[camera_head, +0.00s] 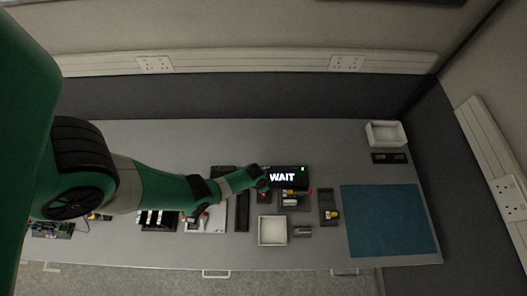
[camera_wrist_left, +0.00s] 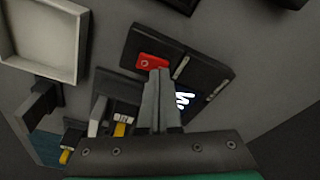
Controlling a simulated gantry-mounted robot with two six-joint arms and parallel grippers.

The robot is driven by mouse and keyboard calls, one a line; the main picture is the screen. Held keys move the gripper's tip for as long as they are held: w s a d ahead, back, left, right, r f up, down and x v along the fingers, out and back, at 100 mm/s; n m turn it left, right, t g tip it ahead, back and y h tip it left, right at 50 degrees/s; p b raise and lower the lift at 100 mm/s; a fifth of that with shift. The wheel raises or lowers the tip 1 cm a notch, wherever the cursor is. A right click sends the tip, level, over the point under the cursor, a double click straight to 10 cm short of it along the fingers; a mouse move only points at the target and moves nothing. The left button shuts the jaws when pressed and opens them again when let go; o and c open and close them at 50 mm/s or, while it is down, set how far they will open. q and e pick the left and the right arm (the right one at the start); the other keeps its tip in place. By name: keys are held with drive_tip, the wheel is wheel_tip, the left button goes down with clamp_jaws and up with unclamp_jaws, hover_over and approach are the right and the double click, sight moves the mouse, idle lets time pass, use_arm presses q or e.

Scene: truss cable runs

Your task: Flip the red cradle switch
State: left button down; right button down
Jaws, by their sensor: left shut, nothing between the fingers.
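The red switch (camera_wrist_left: 153,61) is a small red rocker with a pale mark, set in a dark block (camera_wrist_left: 135,45) in the left wrist view. My left gripper (camera_wrist_left: 159,72) is shut and empty. Its fingertips lie just at the lower edge of the red switch in that view; whether they touch it I cannot tell. In the head view my left gripper (camera_head: 264,181) is at the left end of a black display (camera_head: 284,177) reading WAIT with a small green light. My right gripper is not in view.
A white tray (camera_head: 260,231) stands below the display, and dark holders with yellow-marked plugs (camera_head: 332,214) are nearby. A blue mat (camera_head: 390,220) lies at right, with a white bin (camera_head: 386,134) behind it. More panels and parts crowd the table's left.

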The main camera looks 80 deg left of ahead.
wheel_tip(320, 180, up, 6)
drive_tip(key=p, duration=0.5)
idle(0.4)
